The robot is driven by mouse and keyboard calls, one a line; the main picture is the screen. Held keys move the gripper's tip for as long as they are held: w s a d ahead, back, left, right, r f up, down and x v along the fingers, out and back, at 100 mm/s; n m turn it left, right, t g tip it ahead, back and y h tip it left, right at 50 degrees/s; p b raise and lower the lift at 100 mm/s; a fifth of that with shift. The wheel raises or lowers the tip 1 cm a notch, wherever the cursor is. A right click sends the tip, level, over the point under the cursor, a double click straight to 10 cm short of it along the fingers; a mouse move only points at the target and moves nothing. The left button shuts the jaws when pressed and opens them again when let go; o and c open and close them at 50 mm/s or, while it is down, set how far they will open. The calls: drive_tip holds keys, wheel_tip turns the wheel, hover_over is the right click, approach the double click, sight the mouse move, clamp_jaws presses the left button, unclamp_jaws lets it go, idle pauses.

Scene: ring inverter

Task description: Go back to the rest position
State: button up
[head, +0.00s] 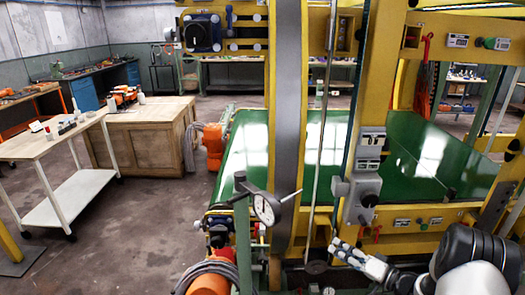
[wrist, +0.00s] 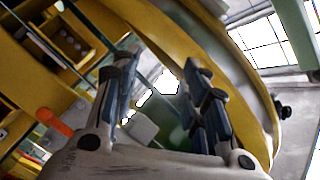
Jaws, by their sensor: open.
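My gripper (head: 347,251) shows at the lower right of the head view, in front of the yellow machine frame (head: 287,130) and below a grey control box (head: 361,200). In the wrist view my gripper (wrist: 162,85) has its two fingers spread apart, with nothing between them. Part of the yellow frame (wrist: 222,40) curves close behind the fingers in that view. My arm fills the lower right corner of the head view.
A green conveyor surface (head: 245,150) lies behind the frame. A white trolley (head: 75,200) and a wooden cabinet (head: 145,145) stand at the left. The floor (head: 120,240) between them and the machine is clear.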

drive_tip(key=w+d+r+n+h, duration=0.1)
drive_tip(key=w+r+h, duration=0.25)
drive_tip(key=r, duration=0.35)
drive_tip(key=w+d+r+h, duration=0.2)
drive_tip(key=r+h, duration=0.3)
drive_tip(key=r, duration=0.3)
drive_tip(key=s+r+h, duration=0.4)
drive_tip(key=s+r, duration=0.3)
drive_tip(key=r, duration=0.1)
drive_tip(key=s+a+g, duration=0.2)
drive_tip(key=s+a, duration=0.2)
drive_tip(key=s, duration=0.8)
drive_tip(key=s+a+n+g+y, duration=0.1)
drive_tip(key=s+a+g, duration=0.2)
drive_tip(key=s, duration=0.9)
drive_tip(key=s+a+g, duration=0.2)
drive_tip(key=s+a, duration=0.5)
drive_tip(key=s, duration=0.5)
drive_tip(key=shift+f+n+g, duration=0.3)
drive_tip(key=shift+f+g, duration=0.1)
drive_tip(key=shift+f, duration=0.05)
